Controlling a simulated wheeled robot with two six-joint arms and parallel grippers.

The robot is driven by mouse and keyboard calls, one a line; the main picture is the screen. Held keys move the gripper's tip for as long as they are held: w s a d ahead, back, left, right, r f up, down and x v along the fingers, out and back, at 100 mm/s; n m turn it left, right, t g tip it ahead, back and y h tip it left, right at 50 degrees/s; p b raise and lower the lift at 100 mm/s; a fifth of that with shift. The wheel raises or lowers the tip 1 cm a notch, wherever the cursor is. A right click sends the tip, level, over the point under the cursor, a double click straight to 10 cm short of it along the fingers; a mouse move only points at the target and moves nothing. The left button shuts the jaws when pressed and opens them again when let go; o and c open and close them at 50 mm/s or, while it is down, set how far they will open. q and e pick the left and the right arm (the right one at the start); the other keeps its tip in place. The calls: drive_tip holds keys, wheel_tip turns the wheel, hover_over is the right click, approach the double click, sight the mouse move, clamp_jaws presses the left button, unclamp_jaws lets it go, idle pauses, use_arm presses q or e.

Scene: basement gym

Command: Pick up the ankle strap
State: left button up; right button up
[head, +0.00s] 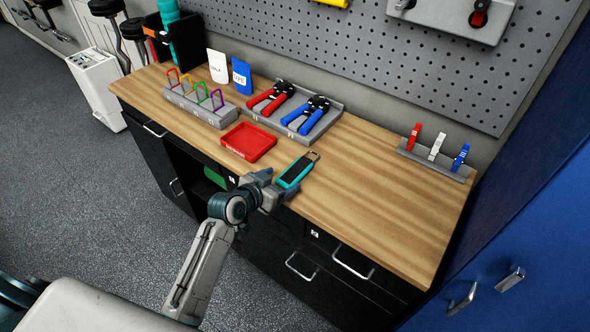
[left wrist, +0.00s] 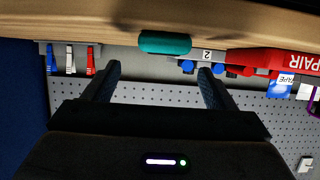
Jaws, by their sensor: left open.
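My left gripper (head: 274,190) is at the bench's front edge, close to the strap's near end. In the left wrist view my left gripper (left wrist: 156,82) is open with nothing between its fingers. The teal strap (left wrist: 165,43) shows there beyond the fingertips, apart from them and lined up between them. My right gripper is in neither view.
The red tray (head: 235,153) sits left of the strap. Behind are a rack with red and blue hand grips (head: 303,120) and a holder with coloured loops (head: 205,108). A clip holder (head: 435,167) stands at the right.

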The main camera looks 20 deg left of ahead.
sight(294, 172)
use_arm(q)
drive_tip(key=shift+x, duration=0.85)
drive_tip(key=shift+w+d+f+p, duration=0.1)
drive_tip(key=shift+w+d+p, duration=0.05)
drive_tip(key=shift+w+p, duration=0.5)
drive_tip(key=p+x, duration=0.1)
drive_tip(key=x, duration=0.2)
drive_tip(key=shift+w+f, duration=0.3)
drive_tip(key=shift+w, duration=0.1)
drive_tip(key=shift+s, duration=0.1)
drive_tip(key=c, duration=1.1)
drive_tip(key=shift+r, duration=0.15)
